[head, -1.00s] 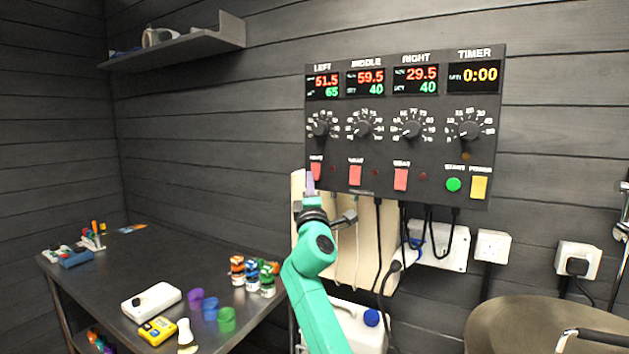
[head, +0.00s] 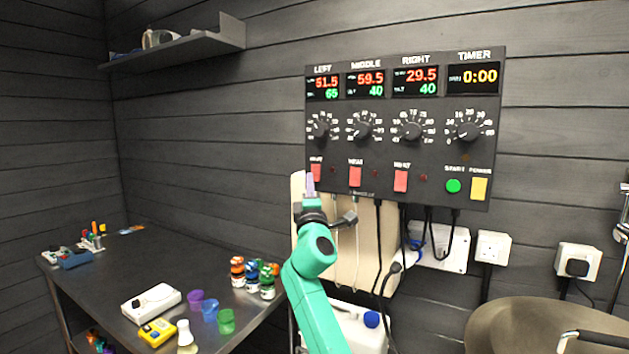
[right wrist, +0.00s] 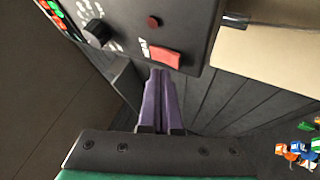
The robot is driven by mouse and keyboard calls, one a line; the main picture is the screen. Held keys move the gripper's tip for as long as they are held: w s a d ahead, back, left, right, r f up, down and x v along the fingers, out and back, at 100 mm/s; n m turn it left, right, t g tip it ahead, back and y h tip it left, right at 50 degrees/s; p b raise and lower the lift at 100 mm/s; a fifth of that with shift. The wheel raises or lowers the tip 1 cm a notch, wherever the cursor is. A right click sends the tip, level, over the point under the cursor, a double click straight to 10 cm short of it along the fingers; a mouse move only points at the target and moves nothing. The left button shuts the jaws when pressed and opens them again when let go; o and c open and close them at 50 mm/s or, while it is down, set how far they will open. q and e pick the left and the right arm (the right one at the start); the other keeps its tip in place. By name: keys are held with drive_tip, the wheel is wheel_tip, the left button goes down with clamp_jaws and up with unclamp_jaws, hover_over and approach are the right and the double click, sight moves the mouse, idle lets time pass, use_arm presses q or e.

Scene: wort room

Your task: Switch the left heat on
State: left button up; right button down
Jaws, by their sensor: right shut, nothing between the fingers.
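The left heat switch is a red rocker (head: 316,172) under the LEFT column of the black control panel (head: 436,97). The left display (head: 323,86) reads 61.5 in red or close to it, with 65 in green below. My right gripper (head: 310,183) is shut and empty, its purple fingers pointing up just below the left switch. In the right wrist view the closed fingertips (right wrist: 160,75) lie close to the red rocker (right wrist: 165,55); I cannot tell if they touch. The small indicator beside the rocker (right wrist: 153,22) looks dark red, unlit. My left gripper is out of view.
More red switches for middle (head: 355,176) and right (head: 400,180), a green start button (head: 453,186) and a yellow power switch (head: 479,188) line the panel's lower edge. Cables hang below. A dark table (head: 150,262) with cups and bottles stands at left.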

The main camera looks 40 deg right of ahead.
drive_tip(key=shift+d, duration=0.15)
idle(0.7)
drive_tip(key=shift+w+d, duration=0.15)
drive_tip(key=shift+d, duration=0.15)
drive_tip(key=shift+d+b, duration=0.25)
drive_tip(key=shift+b, duration=0.15)
idle(0.6)
drive_tip(key=shift+a, duration=0.75)
drive_tip(key=shift+a+p, duration=0.1)
drive_tip(key=shift+p, duration=0.25)
drive_tip(key=a, duration=0.1)
drive_tip(key=s+a, duration=0.1)
drive_tip(key=a, duration=0.1)
drive_tip(key=a+p, duration=0.1)
drive_tip(key=shift+s+a+r, duration=0.3)
drive_tip(key=shift+s+r, duration=0.05)
